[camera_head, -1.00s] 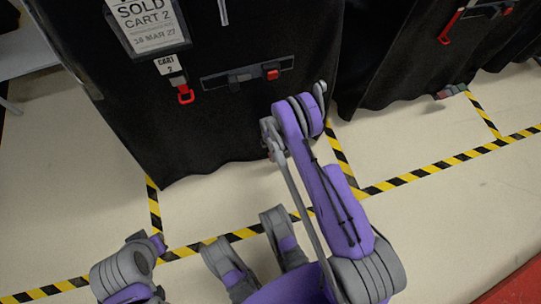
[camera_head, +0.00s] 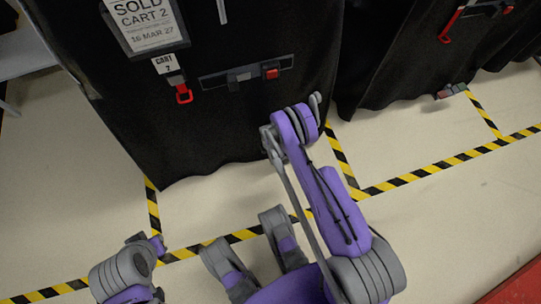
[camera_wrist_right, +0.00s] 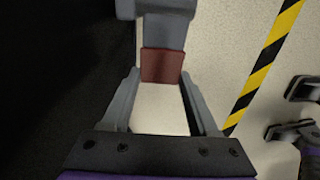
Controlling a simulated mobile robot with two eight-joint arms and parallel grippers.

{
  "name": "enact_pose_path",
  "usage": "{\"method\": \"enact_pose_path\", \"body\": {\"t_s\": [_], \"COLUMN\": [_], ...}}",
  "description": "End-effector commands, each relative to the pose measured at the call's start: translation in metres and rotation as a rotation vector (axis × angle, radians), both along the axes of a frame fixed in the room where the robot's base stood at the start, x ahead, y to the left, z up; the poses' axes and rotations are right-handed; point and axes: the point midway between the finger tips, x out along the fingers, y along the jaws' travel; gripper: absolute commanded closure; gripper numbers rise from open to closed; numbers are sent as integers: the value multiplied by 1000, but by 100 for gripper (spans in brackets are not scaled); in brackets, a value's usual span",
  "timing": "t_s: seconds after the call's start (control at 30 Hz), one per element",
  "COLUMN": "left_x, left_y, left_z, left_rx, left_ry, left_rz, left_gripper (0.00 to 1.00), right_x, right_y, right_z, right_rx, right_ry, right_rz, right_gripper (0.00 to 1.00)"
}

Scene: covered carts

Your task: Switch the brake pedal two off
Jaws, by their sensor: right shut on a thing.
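The brake pedal of cart 2 shows in the right wrist view as a grey bar with a dark red end block (camera_wrist_right: 162,66). My right gripper (camera_wrist_right: 160,76) has its two fingers on either side of the red block and is shut on it. In the head view my right arm reaches down to the lower right edge of the black-covered cart 2 (camera_head: 215,130), and its wrist hides the pedal. Which of the cart's pedals this is cannot be told.
Cart 2 bears a sold sign (camera_head: 148,25), a red pull handle (camera_head: 184,95) and a panel with a red block (camera_head: 271,73). Another covered cart (camera_head: 400,60) stands right, with a pedal (camera_head: 452,91) near the floor. Yellow-black tape (camera_head: 435,167) marks the open floor.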

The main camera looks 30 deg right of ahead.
Motion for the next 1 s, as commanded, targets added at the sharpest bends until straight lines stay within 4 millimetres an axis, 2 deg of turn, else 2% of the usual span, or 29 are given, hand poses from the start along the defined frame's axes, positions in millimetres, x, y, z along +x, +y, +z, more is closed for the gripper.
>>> {"method": "enact_pose_path", "body": {"t_s": [0.03,0.2,0.57,1.0], "left_x": [0,0,0,-1], "left_y": [0,0,0,0], "left_z": [0,0,1,4], "left_rx": [0,0,0,0], "left_ry": [0,0,0,1], "left_rz": [0,0,0,0], "left_gripper": [100,100,100,100], "right_x": [0,0,-1,-3], "right_y": [0,0,-1,-12], "right_z": [0,0,2,29], "right_rx": [0,0,21,399], "right_ry": [0,0,-3,-94], "right_rz": [0,0,-1,-4], "right_gripper": [71,100,100,100]}}
